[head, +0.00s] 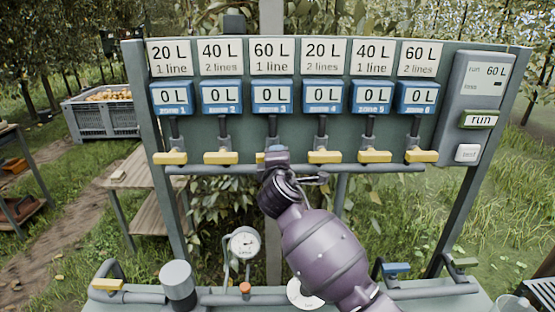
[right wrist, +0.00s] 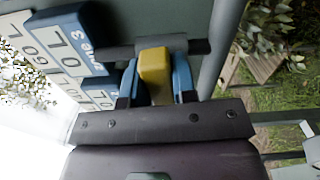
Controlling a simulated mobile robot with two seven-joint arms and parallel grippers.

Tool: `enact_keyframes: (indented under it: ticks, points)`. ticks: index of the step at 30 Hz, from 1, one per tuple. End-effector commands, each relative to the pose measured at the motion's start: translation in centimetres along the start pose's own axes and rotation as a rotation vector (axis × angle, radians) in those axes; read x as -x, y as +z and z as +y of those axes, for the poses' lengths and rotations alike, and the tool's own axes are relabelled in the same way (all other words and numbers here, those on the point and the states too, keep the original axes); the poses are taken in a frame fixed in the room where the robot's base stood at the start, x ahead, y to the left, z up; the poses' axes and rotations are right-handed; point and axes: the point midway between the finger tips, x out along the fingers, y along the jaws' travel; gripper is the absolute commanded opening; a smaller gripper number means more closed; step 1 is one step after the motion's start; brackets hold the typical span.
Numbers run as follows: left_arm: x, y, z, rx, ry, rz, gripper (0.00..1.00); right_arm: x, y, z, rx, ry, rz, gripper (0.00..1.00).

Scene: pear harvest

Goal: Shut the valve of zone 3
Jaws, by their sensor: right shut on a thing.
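The zone 3 meter (head: 272,97) reads 0 L, under a card that says 60 L, 1 line. My left gripper is not in view.
Yellow handles of zone 2 (head: 221,158) and zone 4 (head: 324,157) lie level on either side, close to my gripper. A control box (head: 478,105) with run and test buttons is at right. A gauge (head: 243,244) and pipes stand below on the bench.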

Motion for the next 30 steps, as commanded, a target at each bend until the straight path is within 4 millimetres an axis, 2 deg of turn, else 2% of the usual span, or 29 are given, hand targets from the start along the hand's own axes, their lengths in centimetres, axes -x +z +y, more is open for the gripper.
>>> enact_keyframes:
  ticks: [9, 23, 24, 28, 30]
  points:
    - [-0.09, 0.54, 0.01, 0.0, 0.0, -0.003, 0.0, 0.02, -0.05, -0.27, -0.093, -0.002, 0.001, 0.02]
    - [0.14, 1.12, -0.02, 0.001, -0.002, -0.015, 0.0, 0.03, -0.05, -0.26, -0.107, -0.003, 0.001, 0.02]
    - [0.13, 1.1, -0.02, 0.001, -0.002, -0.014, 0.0, 0.03, -0.06, -0.26, -0.107, -0.003, 0.001, 0.29]
    - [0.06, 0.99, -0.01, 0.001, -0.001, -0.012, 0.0, 0.02, -0.05, -0.23, -0.106, -0.002, 0.001, 0.48]
    - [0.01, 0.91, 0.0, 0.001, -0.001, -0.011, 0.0, 0.02, -0.04, -0.21, -0.105, -0.002, 0.0, 0.51]
